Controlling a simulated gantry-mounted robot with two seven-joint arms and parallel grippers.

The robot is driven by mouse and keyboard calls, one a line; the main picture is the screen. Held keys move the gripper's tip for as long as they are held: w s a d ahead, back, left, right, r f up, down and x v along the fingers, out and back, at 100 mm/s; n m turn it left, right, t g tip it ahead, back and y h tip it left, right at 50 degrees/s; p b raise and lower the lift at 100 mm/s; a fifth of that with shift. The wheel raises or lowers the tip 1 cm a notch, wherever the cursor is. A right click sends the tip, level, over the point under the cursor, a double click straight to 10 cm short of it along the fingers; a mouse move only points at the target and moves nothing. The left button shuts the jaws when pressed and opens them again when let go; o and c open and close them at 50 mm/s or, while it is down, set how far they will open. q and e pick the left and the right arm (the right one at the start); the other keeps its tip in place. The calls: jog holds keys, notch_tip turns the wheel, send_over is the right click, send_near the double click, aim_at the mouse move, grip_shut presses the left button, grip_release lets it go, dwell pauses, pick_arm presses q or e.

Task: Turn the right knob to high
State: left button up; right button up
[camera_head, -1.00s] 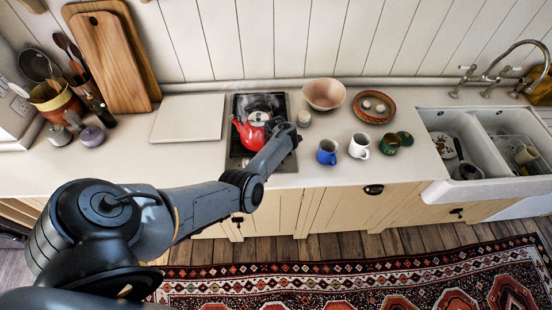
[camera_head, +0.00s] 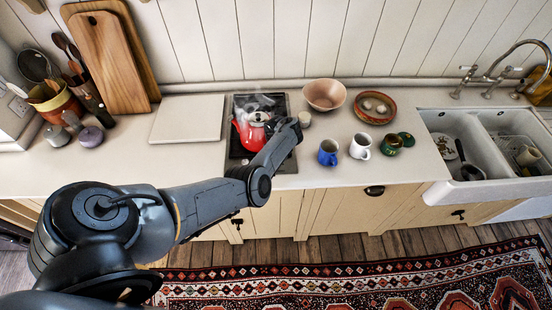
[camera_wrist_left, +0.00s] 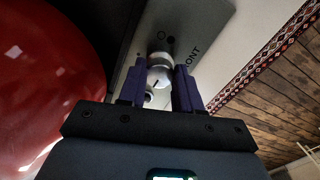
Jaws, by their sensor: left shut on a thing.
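The dark cooktop (camera_head: 238,105) is set in the counter, with a red kettle (camera_head: 250,130) on it. My left arm reaches across its front right part and hides the knobs in the head view. In the left wrist view, a pale round knob (camera_wrist_left: 160,77) with a dark pointer mark sits between the fingers of my left gripper (camera_wrist_left: 160,88), which is shut on it. The knob's setting cannot be read. My right gripper is not in view.
The kettle's red side (camera_wrist_left: 45,80) is close to the left of the gripper.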

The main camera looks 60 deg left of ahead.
pick_arm(q)
jog(key=o, duration=1)
jog(key=shift+o, duration=0.2)
notch_tip(320, 180, up, 11)
jog(key=p, duration=0.3)
jog(key=shift+p, duration=0.3)
jog(key=shift+f, duration=0.1)
